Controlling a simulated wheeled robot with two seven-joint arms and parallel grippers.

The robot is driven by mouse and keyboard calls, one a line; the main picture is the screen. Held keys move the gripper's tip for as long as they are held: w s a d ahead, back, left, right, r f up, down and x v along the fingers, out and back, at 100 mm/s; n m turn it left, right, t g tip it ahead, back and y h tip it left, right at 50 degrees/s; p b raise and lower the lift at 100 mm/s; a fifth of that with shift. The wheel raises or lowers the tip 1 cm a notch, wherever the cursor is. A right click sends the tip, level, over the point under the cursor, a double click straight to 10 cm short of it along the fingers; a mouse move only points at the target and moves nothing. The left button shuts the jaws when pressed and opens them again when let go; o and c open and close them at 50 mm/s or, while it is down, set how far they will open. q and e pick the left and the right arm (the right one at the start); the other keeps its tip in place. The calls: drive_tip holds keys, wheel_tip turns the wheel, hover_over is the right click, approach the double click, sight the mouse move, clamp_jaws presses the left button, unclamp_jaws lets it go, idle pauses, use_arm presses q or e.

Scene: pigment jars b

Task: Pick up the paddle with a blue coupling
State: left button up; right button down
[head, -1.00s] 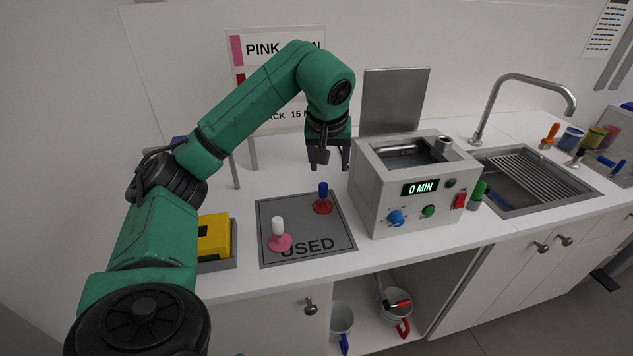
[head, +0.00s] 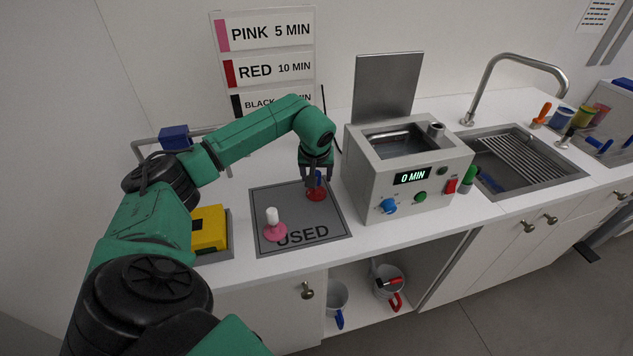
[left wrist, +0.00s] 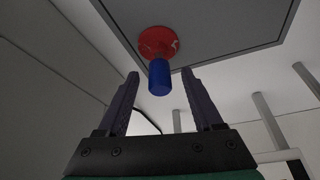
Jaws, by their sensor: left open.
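The paddle with a blue coupling (head: 317,184) stands on the grey USED mat (head: 266,203), its red disc down and its blue coupling up. It also shows in the left wrist view (left wrist: 159,76), ahead of and between the fingertips. My left gripper (head: 317,182) is open above and around the blue coupling in the head view. The wrist view (left wrist: 158,74) shows the coupling's end close to the fingertip line, with no finger touching it. A second paddle, pink with a white coupling (head: 273,226), stands on the mat to the left. My right gripper is not in view.
A grey bath unit (head: 408,170) reading 0 MIN stands right of the mat. A yellow block (head: 209,229) sits in a tray left of the mat. A sink (head: 520,165) lies farther right. Mugs (head: 388,284) stand on the shelf below.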

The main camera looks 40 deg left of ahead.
use_arm(q)
clamp_jaws()
